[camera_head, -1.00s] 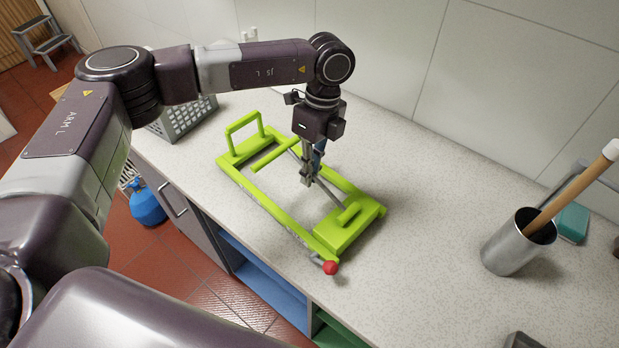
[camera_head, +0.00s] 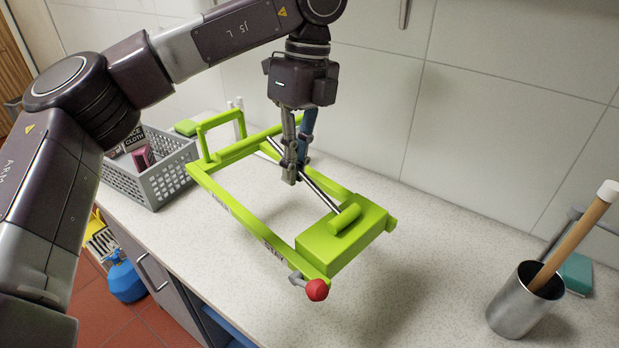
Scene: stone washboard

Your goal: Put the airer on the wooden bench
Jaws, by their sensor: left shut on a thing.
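The airer is a lime-green frame (camera_head: 228,206) with a block at its near right end, a raised loop at its far left end, and a red knob (camera_head: 317,290) at the near corner. My left gripper (camera_head: 290,180) is shut on the airer's thin metal bar in its middle and holds it above the speckled counter, slightly tilted. My right gripper is not in view. No wooden bench can be clearly made out in view.
A grey basket (camera_head: 160,172) with packets in it stands behind the airer's left end. A metal cup (camera_head: 522,305) with a wooden-handled tool stands at right, by a teal block (camera_head: 576,272). A tiled wall (camera_head: 490,130) closes the back. Counter (camera_head: 420,265) between is clear.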

